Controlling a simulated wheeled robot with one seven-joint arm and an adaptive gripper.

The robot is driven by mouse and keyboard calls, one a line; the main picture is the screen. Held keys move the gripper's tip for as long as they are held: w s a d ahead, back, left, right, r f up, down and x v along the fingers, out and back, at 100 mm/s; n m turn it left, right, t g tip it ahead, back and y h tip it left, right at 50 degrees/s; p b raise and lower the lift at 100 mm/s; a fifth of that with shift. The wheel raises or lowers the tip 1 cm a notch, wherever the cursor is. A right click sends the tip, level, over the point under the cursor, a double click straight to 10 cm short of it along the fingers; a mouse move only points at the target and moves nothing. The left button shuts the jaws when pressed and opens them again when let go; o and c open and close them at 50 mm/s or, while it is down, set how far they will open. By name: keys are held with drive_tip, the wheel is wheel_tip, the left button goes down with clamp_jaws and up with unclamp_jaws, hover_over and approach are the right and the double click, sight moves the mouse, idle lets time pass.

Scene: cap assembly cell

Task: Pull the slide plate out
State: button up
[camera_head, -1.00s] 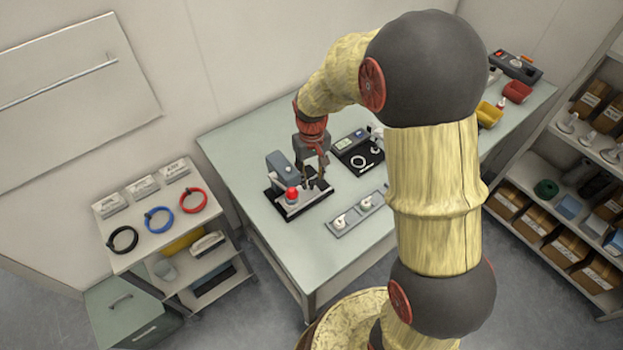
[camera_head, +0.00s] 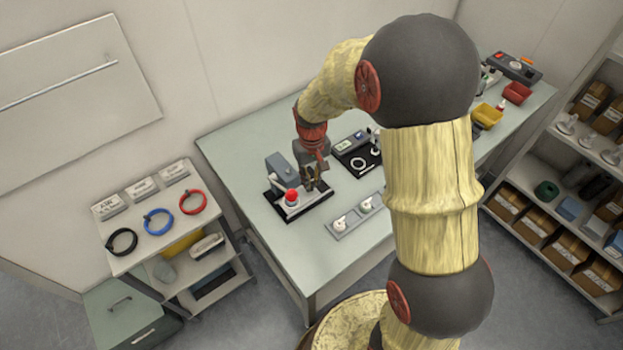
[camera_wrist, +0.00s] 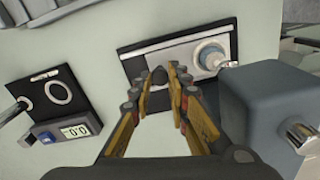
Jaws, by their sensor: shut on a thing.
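The slide fixture has a black base (camera_head: 276,200) on the workbench, with a light slide plate (camera_wrist: 172,54) running along it. A round, pale blue-and-white seat (camera_wrist: 208,54) is at its right end in the wrist view. My gripper (camera_head: 313,186) is over the plate's other end. In the wrist view my gripper's fingers (camera_wrist: 160,82) are closed around a small dark knob (camera_wrist: 158,75) at the plate's near edge. The fingers hide part of the knob and plate. A red dome (camera_head: 291,196) stands on the fixture in the head view.
A grey block-shaped housing (camera_wrist: 262,105) stands close to the right of my fingers. A black tray with a ring (camera_head: 352,160) and a grey strip with white round parts (camera_head: 352,222) lie nearby. The bench's front left is clear.

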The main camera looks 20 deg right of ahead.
clamp_jaws()
drive_tip(key=w+d, duration=0.1)
drive_tip(key=d, duration=0.1)
drive_tip(key=w+d+p, duration=0.1)
drive_tip(key=d, duration=0.2)
drive_tip(key=w+d, duration=0.1)
drive_tip(key=d, duration=0.2)
drive_tip(key=shift+d+p, duration=0.15)
drive_tip(key=shift+p, duration=0.25)
drive_tip(key=o, duration=0.7)
unclamp_jaws()
drive_tip(key=shift+d, duration=0.2)
drive_tip(key=shift+o, duration=0.6)
drive_tip(key=shift+a, duration=0.1)
drive_tip(key=shift+r, duration=0.1)
